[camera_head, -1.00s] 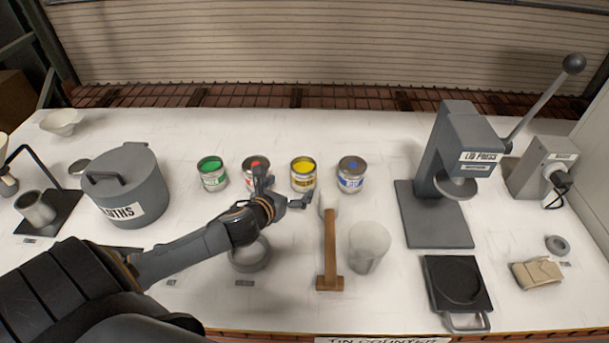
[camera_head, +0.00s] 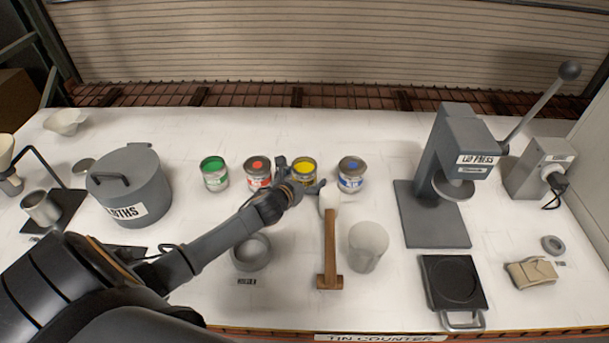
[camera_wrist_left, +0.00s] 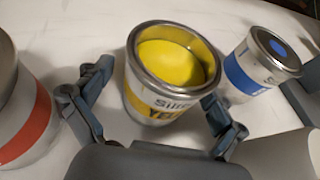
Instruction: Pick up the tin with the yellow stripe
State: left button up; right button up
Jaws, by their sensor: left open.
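The yellow-striped tin (camera_head: 305,169) stands upright in the row of tins on the white counter. In the left wrist view it is large and central, its yellow top and stripe (camera_wrist_left: 165,75) showing. My left gripper (camera_head: 302,177) is open at the near side of this tin. In the wrist view its two fingers (camera_wrist_left: 150,105) lie on either side of the tin's lower front; I cannot tell whether they touch it. The red tin (camera_head: 258,172) stands close left of the gripper and the blue tin (camera_head: 351,173) to its right. My right gripper is not in view.
A green tin (camera_head: 214,172) stands at the row's left end. A mallet (camera_head: 329,245), a cloudy cup (camera_head: 367,246) and a grey ring (camera_head: 251,254) are nearer the front. A lid press (camera_head: 462,150) stands right, a large grey pot (camera_head: 132,190) left.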

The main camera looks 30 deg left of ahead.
aim_at(309, 165)
pick_arm(q)
jog(key=shift+r, duration=0.1)
jog(key=c, duration=1.5)
jog(key=shift+r, duration=0.15)
jog(key=shift+r+b, duration=0.5)
jog(key=shift+r, duration=0.95)
jog(key=s+a+r+b, duration=0.1)
jog(key=s+a+r, duration=0.2)
jog(key=s+r, duration=0.6)
jog(key=shift+s+r+b, duration=0.3)
jog(key=shift+s+b, duration=0.05)
jog(key=shift+s, duration=1.85)
